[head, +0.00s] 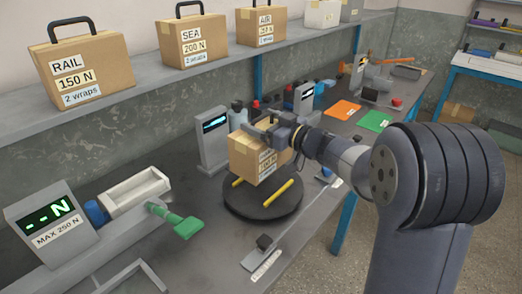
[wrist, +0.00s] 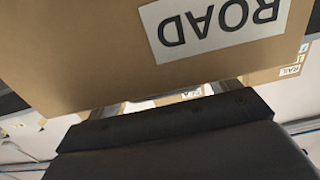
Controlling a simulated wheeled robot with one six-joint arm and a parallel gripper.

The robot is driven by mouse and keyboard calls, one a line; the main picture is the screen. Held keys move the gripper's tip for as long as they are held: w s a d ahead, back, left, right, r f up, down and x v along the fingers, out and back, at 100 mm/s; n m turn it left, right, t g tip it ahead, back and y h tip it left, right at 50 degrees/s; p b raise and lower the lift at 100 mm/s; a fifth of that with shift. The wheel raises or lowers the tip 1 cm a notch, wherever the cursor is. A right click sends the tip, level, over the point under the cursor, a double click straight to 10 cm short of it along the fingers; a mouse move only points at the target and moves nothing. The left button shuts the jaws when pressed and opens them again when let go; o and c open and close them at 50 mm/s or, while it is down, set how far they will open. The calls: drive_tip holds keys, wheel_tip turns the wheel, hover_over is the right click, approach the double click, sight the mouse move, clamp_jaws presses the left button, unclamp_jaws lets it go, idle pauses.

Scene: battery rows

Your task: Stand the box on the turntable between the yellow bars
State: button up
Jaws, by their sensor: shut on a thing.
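The cardboard box (head: 243,158) has white labels on its right face and is held over the black round turntable (head: 262,209). A yellow bar (head: 284,190) lies on the turntable at the box's right, and a second yellow bar (head: 237,182) shows at its left. My gripper (head: 263,131) is shut on the upper part of the box. In the wrist view the box (wrist: 100,50) fills the top, with an upside-down ROAD label. The box looks roughly upright between the bars. I cannot tell whether its bottom touches the turntable.
A grey display post (head: 211,140) stands close behind the box, with bottles beside it. A force gauge (head: 50,222) and a green-handled tool (head: 180,221) are at left. Boxes marked RAIL (head: 84,68), SEA (head: 192,40) and AIR (head: 262,26) stand on the shelf above.

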drive_tip(key=shift+f+b, duration=0.6)
drive_tip(key=shift+f, duration=3.35)
drive_tip(key=o, duration=1.9)
drive_tip(key=shift+f, duration=0.15)
drive_tip(key=shift+o, duration=0.2)
drive_tip(key=shift+d, duration=0.1)
drive_tip(key=v, duration=1.2)
drive_tip(key=shift+s, duration=0.1)
